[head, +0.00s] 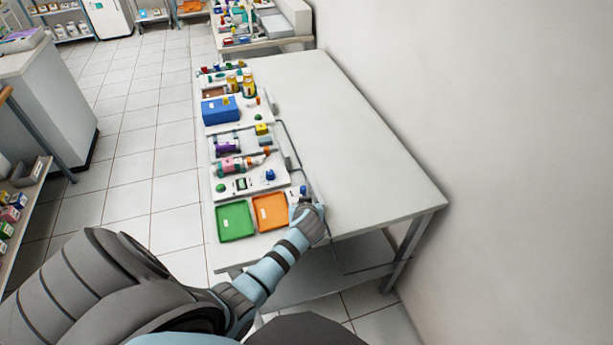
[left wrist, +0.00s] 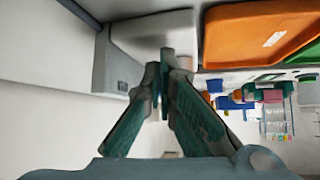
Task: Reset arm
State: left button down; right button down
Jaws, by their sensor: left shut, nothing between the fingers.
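My left arm reaches in from the lower left in the head view. Its left gripper (head: 307,212) is at the near part of the table, just right of the orange tray (head: 270,212). In the left wrist view the gripper's fingers (left wrist: 166,75) come together at the tips, shut with nothing between them. The orange tray (left wrist: 255,35) shows upper right there. My right gripper is in neither view.
The green tray (head: 235,221) lies left of the orange one. Panels with bottles, a blue box (head: 221,109) and small tools line the table's left side. The table's right half (head: 360,150) is bare, with a wall (head: 480,90) beside it.

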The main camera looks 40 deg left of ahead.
pick_arm(q)
jog(key=s+d, duration=0.1)
jog(key=s+d+r+p, duration=0.1)
jog(key=shift+s+d+r, duration=0.1)
jog(key=shift+s+d, duration=0.15)
jog(key=shift+d, duration=0.05)
jog(key=p+v, duration=0.1)
jog(key=v, duration=0.7)
jog(key=shift+d+r, duration=0.2)
jog(key=shift+d, duration=0.15)
